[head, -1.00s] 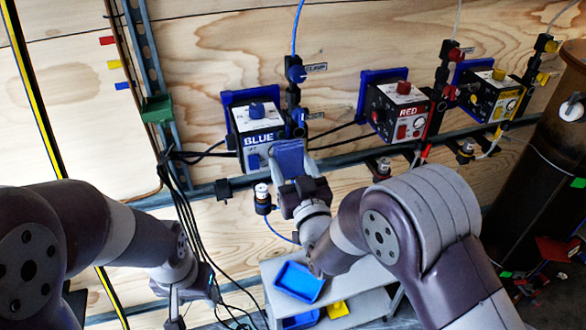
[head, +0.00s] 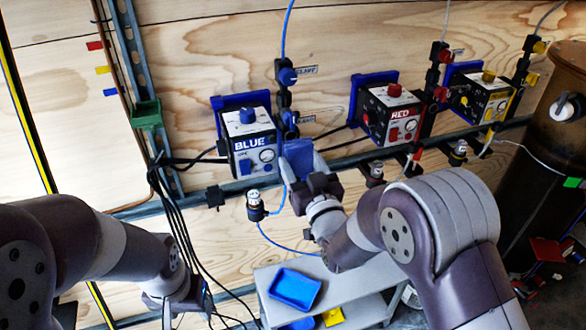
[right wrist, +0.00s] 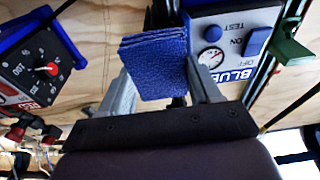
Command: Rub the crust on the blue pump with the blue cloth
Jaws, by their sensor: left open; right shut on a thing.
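The blue pump (head: 250,146) is a white box with a blue knob and a "BLUE" label, mounted on the wooden wall. Its front with gauge also shows upside down in the right wrist view (right wrist: 235,40). I cannot make out the crust on it. My right gripper (head: 305,172) is shut on the folded blue cloth (right wrist: 157,62), which sticks out beyond the fingers. The cloth is just right of the pump in the head view; whether they touch I cannot tell. My left gripper (head: 182,312) is low at the left, open and away from the pump, its fingers partly out of frame.
A blue-handled valve (head: 288,76) stands right of the blue pump, near the cloth. The red pump (head: 393,115) and yellow pump (head: 482,98) are further right. A metal rail (head: 350,160) runs below them. A grey cart with a blue tray (head: 295,289) stands below. Black cables hang at left.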

